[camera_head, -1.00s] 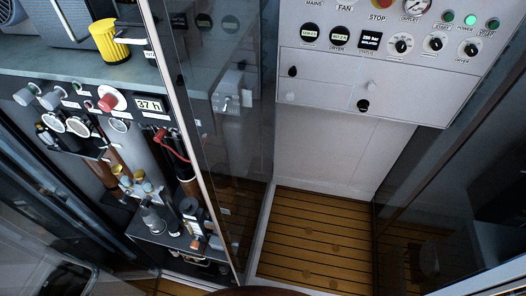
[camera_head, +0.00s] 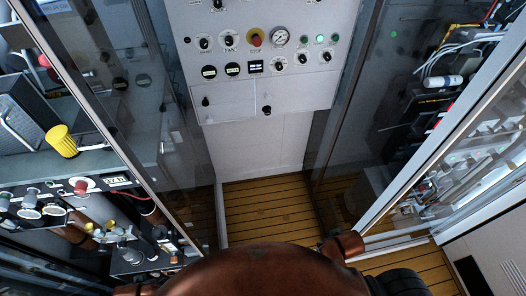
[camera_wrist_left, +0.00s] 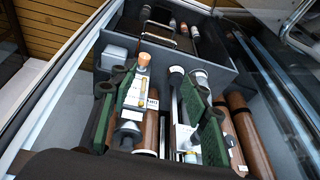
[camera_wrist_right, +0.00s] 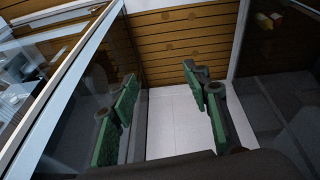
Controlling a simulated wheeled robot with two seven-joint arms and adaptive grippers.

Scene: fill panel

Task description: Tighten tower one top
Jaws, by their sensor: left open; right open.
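Below the counter at the left of the head view, several pale round caps (camera_head: 30,212) sit in a row beside brown cylinders (camera_head: 72,234). I cannot tell which of them is tower one's top. My left gripper (camera_wrist_left: 168,105) is open, with green pads spread over an equipment bay. Behind and between its fingers are a brown labelled cylinder (camera_wrist_left: 151,124) and pale fittings; contact is not visible. Larger brown cylinders (camera_wrist_left: 248,130) lie to its right. My right gripper (camera_wrist_right: 160,108) is open and empty. Neither gripper shows in the head view.
A white control panel (camera_head: 260,70) with knobs and a gauge stands ahead. Glass panes flank the slatted wooden floor (camera_head: 270,212). A yellow knob (camera_head: 62,141) and a display (camera_head: 117,181) are at left. Cables and equipment (camera_head: 455,80) are behind glass at right.

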